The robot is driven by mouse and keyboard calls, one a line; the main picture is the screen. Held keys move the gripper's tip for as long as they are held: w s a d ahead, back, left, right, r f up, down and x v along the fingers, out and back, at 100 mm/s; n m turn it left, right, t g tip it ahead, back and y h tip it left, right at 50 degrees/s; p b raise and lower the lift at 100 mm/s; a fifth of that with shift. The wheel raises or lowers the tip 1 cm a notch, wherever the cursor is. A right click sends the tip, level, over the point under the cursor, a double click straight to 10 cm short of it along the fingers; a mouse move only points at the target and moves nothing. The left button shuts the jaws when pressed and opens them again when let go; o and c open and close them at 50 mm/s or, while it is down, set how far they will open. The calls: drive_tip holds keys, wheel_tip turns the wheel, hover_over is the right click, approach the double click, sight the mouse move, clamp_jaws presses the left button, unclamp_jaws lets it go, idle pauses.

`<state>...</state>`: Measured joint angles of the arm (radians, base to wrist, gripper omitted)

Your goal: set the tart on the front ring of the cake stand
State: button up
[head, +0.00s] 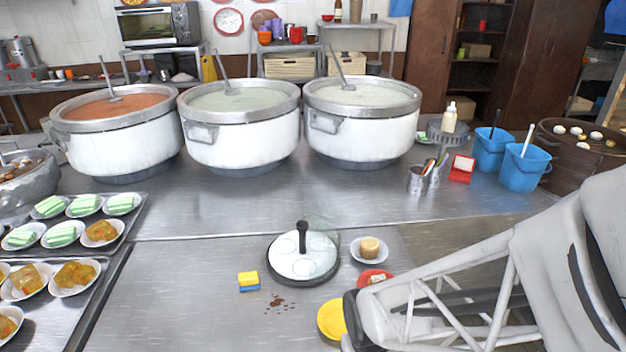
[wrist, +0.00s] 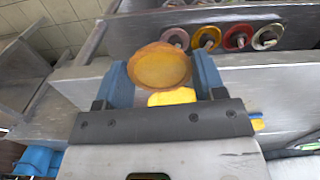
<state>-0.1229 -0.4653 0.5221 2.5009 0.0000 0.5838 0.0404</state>
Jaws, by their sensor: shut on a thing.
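In the wrist view my gripper (wrist: 161,82) is shut on a round tart (wrist: 160,68) with a brown rim and a yellow-orange filling. The tart sits between the two blue fingers, its filling facing the camera. In the head view the cake stand (head: 283,267) is a dark-edged round base with a white top, pale round marks and an upright black handle. It stands on the steel counter. I cannot make out my gripper or the held tart in the head view, where my arm covers the lower right. How far the tart is from the stand cannot be told.
A small cake (head: 370,247) on a white saucer, a red dish (head: 374,280) and a yellow dish (head: 331,319) lie right of the stand. A yellow-and-blue sponge (head: 248,281) lies left, beside brown crumbs. Stockpots (head: 240,137) stand behind; food trays (head: 92,283) are left.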

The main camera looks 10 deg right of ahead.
drive_tip(key=w+a+r+n, duration=0.2)
drive_tip(key=w+r+n, duration=0.1)
drive_tip(key=w+n, duration=0.45)
drive_tip(key=w+a+r+n, duration=0.2)
drive_tip(key=w+r+n, duration=0.1)
drive_tip(key=w+n, duration=0.4)
wheel_tip(320, 180, up, 6)
drive_tip(key=n, duration=1.5)
hover_over(305, 267)
drive_tip(key=shift+f+m, duration=0.2)
drive_tip(key=shift+m, duration=0.05)
drive_tip(key=shift+f, duration=0.1)
drive_tip(key=shift+f, duration=7)
drive_tip(key=shift+f, duration=0.4)
drive_tip(key=o, duration=1)
